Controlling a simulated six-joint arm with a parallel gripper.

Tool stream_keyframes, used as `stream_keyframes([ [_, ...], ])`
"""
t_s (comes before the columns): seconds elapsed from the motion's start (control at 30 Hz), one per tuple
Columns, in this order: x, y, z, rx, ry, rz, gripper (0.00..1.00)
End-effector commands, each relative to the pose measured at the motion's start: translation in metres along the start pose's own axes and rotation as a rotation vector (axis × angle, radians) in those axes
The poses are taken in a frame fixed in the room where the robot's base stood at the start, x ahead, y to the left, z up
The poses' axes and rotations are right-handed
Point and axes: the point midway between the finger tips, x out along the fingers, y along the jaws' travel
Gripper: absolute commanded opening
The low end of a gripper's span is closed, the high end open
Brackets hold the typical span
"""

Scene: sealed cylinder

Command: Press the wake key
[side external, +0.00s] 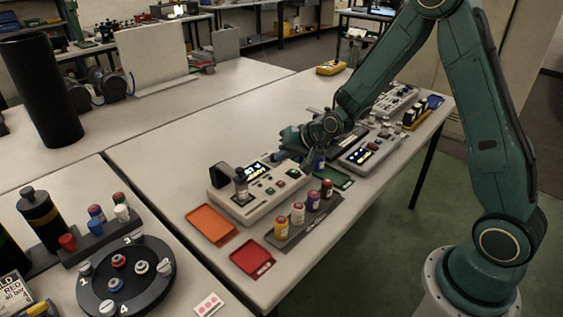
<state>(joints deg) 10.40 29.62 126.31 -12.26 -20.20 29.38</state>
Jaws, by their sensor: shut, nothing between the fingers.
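A pale console (245,208) stands on the long table with a lit dark display (256,171) on its top. Several small keys sit on its sloping front, among them a green key (292,173); which one is the wake key is too small to read. A small grey cylinder (240,186) stands upright at the console's left end beside a dark arch. My gripper (279,156) is shut and empty, at the console's back right, close to the display and keys. Whether it touches the console cannot be told from this view.
A rack of several coloured vials (298,215) stands in front of the console. An orange tray (212,225), a red tray (252,259) and a green tray (337,179) lie nearby. A second lit console (367,151) stands to the right. The table behind is mostly clear.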

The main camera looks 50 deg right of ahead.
Motion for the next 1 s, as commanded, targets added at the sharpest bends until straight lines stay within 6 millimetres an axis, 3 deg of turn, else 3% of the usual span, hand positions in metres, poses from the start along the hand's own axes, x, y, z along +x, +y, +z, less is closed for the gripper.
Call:
stream_keyframes([
  [0.5, 0.036, 0.026, 0.026, 0.001, -0.002, 0.002, 0.00],
  [1.0, 0.043, 0.032, 0.031, -0.001, 0.000, 0.001, 0.00],
])
